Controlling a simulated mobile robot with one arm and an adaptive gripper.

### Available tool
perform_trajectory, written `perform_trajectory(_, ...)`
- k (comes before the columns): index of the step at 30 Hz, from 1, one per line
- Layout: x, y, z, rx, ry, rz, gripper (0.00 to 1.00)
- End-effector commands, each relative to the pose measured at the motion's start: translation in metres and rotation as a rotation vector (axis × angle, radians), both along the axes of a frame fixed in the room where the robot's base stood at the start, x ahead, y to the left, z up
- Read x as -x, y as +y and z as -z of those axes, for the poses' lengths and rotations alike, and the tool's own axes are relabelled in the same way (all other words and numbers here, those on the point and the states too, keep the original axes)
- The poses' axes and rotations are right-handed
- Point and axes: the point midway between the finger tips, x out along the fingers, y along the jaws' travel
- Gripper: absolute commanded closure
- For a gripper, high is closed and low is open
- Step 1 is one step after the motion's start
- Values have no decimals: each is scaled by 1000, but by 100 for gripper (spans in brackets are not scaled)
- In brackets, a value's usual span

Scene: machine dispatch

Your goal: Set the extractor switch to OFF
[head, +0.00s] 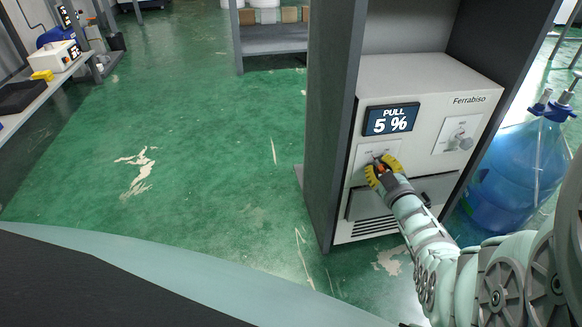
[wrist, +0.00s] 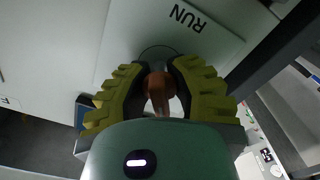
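The white Ferrabiso machine (head: 425,80) stands inside a grey frame, its display (head: 391,119) reading "PULL 5 %". Below the display is a pale switch plate (head: 366,157); in the wrist view this plate (wrist: 207,42) carries the word RUN. A switch with an orange-brown lever (wrist: 157,88) sticks out from it. My gripper (head: 383,165) is at this switch, its yellow fingers on both sides of the lever. In the wrist view the gripper (wrist: 160,72) looks closed around the lever. The fingers hide the switch base and any OFF mark.
A second plate with a grey knob (head: 460,142) is to the right on the same front. A dark handle or drawer strip (head: 427,193) and vents lie just below my gripper. The frame's upright (head: 333,120) is close on the left. A blue bottle (head: 515,170) stands at right. Green floor (head: 210,150) is open at left.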

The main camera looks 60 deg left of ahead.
Motion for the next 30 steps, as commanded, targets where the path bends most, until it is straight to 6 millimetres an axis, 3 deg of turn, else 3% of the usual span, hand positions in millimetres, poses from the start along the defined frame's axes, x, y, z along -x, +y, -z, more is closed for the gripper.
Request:
perform_trajectory(6, 1, 1, -2, -4, -3, -4, 59)
perform_trajectory(17, 1, -3, -1, -3, -3, 0, 59)
perform_trajectory(30, 20, -44, 1, 2, 0, -2, 59)
